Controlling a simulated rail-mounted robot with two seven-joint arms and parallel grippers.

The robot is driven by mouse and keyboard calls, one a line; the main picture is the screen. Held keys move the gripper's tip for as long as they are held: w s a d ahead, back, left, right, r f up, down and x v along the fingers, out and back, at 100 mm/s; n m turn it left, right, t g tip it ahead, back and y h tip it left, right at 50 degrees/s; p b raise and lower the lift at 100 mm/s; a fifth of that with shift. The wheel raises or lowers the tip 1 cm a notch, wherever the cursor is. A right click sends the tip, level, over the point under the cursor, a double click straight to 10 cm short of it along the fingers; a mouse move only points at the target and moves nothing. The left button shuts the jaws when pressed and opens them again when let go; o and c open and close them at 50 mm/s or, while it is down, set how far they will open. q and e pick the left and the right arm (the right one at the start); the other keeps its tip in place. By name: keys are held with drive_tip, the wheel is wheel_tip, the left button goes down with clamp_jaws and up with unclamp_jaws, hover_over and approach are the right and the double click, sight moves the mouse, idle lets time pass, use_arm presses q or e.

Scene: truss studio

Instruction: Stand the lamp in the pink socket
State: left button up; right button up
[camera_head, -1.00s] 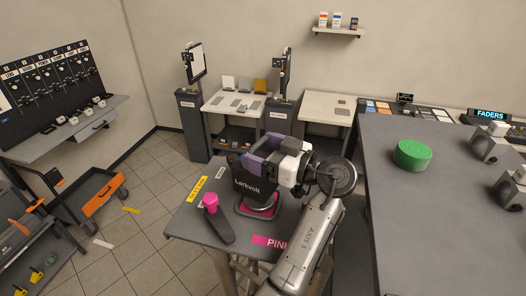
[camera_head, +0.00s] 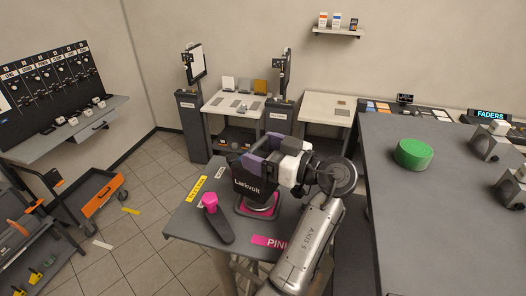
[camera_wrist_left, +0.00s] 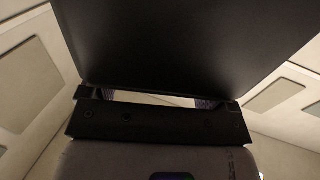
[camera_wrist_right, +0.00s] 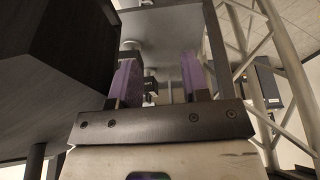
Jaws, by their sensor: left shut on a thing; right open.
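The lamp, a black block lettered Larkvolt (camera_head: 245,189), is upright on the small grey table. My left gripper (camera_head: 262,163), with purple fingers, is shut on its upper part. A silver disc shows under the lamp, directly over the pink socket (camera_head: 242,209); whether it is fully seated cannot be told. In the left wrist view the lamp's dark body (camera_wrist_left: 190,45) fills the top, with the left gripper's fingers (camera_wrist_left: 168,100) mostly hidden. My right gripper (camera_wrist_right: 163,80) is open and empty in the right wrist view, and is not in the head view.
A pink knob (camera_head: 210,200) on a dark lever stands left of the socket. Yellow and white labels lie on that table, and a pink label (camera_head: 268,241) at its front. A large grey table with a green cylinder (camera_head: 414,154) is on the right. An orange-fronted cart (camera_head: 100,198) is left.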

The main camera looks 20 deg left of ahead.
idle(0.5)
use_arm(q)
drive_tip(key=o, duration=1.5)
drive_tip(key=shift+o, duration=1.1)
drive_tip(key=shift+f, duration=0.1)
